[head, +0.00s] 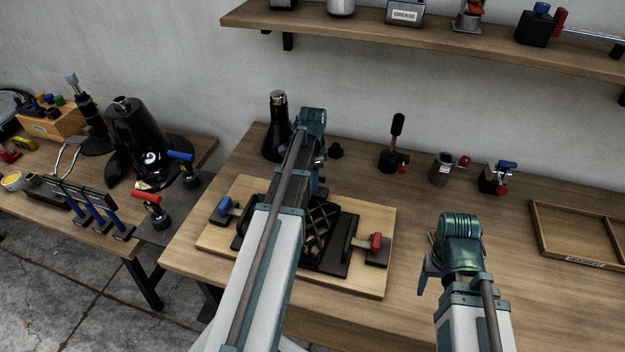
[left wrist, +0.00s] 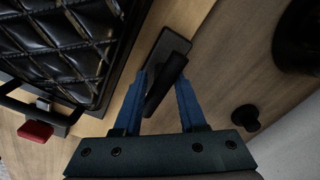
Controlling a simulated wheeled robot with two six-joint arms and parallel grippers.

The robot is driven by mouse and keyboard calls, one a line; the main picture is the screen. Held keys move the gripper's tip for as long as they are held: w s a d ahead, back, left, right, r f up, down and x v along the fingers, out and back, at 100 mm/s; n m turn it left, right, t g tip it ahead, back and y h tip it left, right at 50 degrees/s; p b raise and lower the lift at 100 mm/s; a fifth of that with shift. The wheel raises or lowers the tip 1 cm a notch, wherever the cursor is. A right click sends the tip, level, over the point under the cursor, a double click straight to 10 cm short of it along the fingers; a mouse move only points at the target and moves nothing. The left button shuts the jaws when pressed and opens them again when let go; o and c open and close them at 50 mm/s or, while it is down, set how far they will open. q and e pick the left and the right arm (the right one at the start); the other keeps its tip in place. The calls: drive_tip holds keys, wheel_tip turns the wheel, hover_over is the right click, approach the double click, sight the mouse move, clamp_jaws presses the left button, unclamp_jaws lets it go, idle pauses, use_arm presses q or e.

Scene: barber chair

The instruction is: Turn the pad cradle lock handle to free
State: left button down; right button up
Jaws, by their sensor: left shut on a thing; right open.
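The pad cradle (head: 350,245) stands on a light wooden board (head: 222,240), with a black quilted pad (head: 320,228) in it; the pad also fills the upper left of the left wrist view (left wrist: 65,40). My left gripper (head: 318,184) is at the board's back edge, behind the pad. In the left wrist view its blue fingers (left wrist: 160,88) are shut on a black lock handle (left wrist: 167,82), which rises from a dark plate (left wrist: 172,48) on the board. My arm hides this handle in the head view. My right gripper (head: 428,270) is open and empty over the table's right front.
A blue-handled clamp (head: 226,204) and a red-handled clamp (head: 376,244) flank the cradle. A black bottle (head: 277,130) and a small black knob (head: 336,150) stand close behind my left gripper. An empty wooden tray (head: 562,250) lies at right; the table before it is clear.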

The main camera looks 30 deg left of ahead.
use_arm(q)
drive_tip(key=c, duration=0.8)
unclamp_jaws()
drive_tip(key=shift+o, duration=0.2)
use_arm(e)
drive_tip(key=shift+r, duration=0.1)
use_arm(q)
wheel_tip(320, 180, up, 14)
drive_tip(key=p, duration=1.3)
drive_tip(key=shift+p, duration=0.4)
use_arm(e)
wheel_tip(320, 180, up, 14)
drive_tip(key=shift+f, duration=0.2)
use_arm(q)
drive_tip(key=shift+d+f, duration=0.1)
drive_tip(key=shift+f, duration=0.05)
